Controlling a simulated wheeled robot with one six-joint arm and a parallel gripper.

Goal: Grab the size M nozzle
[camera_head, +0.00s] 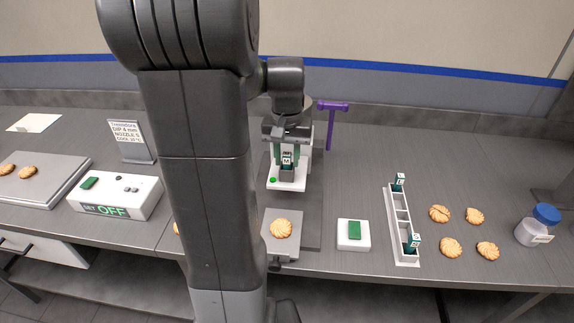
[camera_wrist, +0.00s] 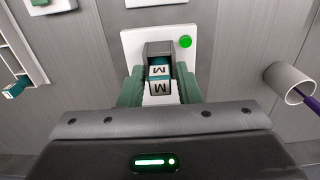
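The size M nozzle (camera_wrist: 159,87) is a teal block with white M labels. It sits in a grey holder (camera_wrist: 157,48) on a white base with a round green light; it also shows in the head view (camera_head: 287,160). My gripper (camera_wrist: 160,92) is over it, with one green finger on each side. Narrow gaps show between the fingers and the nozzle, so the gripper looks open. The nozzle's lower part is hidden in the wrist view. In the head view the gripper (camera_head: 290,154) is at the holder.
A white rack (camera_head: 391,210) at right holds a nozzle marked L (camera_head: 400,181) and another labelled nozzle (camera_head: 413,241). A purple T-shaped tool (camera_head: 331,122) stands just right of the gripper. Biscuits and a blue-lidded jar (camera_head: 533,229) lie far right.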

